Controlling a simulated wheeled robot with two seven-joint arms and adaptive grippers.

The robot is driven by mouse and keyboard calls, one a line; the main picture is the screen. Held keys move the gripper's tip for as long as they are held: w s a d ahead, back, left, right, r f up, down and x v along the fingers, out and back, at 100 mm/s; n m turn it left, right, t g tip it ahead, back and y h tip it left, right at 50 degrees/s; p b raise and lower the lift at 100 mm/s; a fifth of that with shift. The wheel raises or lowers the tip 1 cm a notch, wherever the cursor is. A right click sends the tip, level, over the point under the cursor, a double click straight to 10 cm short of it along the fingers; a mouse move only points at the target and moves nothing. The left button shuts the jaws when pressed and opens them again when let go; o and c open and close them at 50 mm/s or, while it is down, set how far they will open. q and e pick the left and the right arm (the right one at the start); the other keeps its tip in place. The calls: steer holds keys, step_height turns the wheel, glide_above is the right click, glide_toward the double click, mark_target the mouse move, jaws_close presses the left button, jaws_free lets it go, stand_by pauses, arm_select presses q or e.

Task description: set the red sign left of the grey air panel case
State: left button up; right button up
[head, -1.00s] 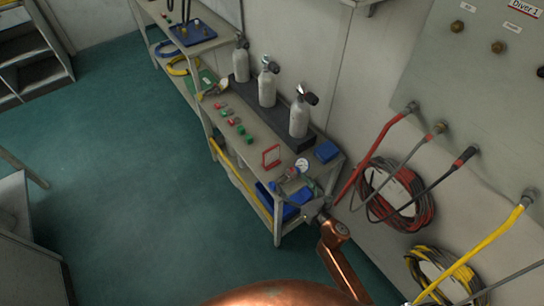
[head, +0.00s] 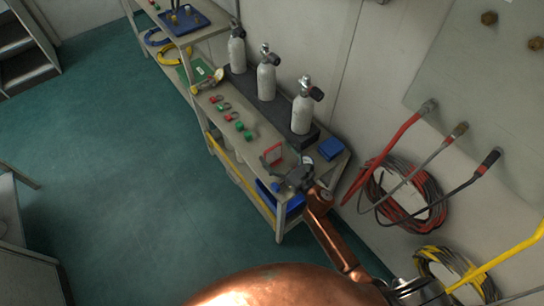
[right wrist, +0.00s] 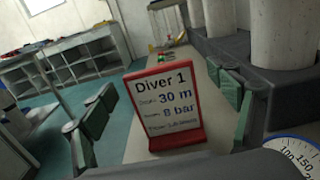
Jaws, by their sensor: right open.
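The red sign (head: 273,153) stands upright on the bench near its front end. In the right wrist view the sign (right wrist: 166,108) faces me, a red frame around a white face reading "Diver 1", "30 m" and "8 bar". My right gripper (head: 289,174) is open at the sign. Its fingers (right wrist: 167,100) show on either side of the sign, with gaps. A white gauge dial (right wrist: 293,157) shows at lower right; it is also beside my gripper in the head view (head: 307,160). I cannot clearly make out the grey air panel case. My left gripper is not in view.
Grey cylinders (head: 302,114) stand in a dark rack (head: 276,104) along the wall side. Red and green small parts (head: 239,125) lie left of the sign. A blue box (head: 331,148) sits at the bench's right end. Coiled hoses (head: 425,200) hang on the wall.

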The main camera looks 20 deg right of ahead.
steer(key=shift+w+a, duration=0.25)
steer(key=shift+w, duration=0.35)
steer(key=shift+w+a, duration=0.1)
steer(key=shift+w, duration=0.25)
steer(key=c, duration=1.7)
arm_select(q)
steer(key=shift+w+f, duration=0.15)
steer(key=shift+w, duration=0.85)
arm_select(e)
steer(key=shift+c, duration=0.6)
steer(key=shift+r, duration=0.15)
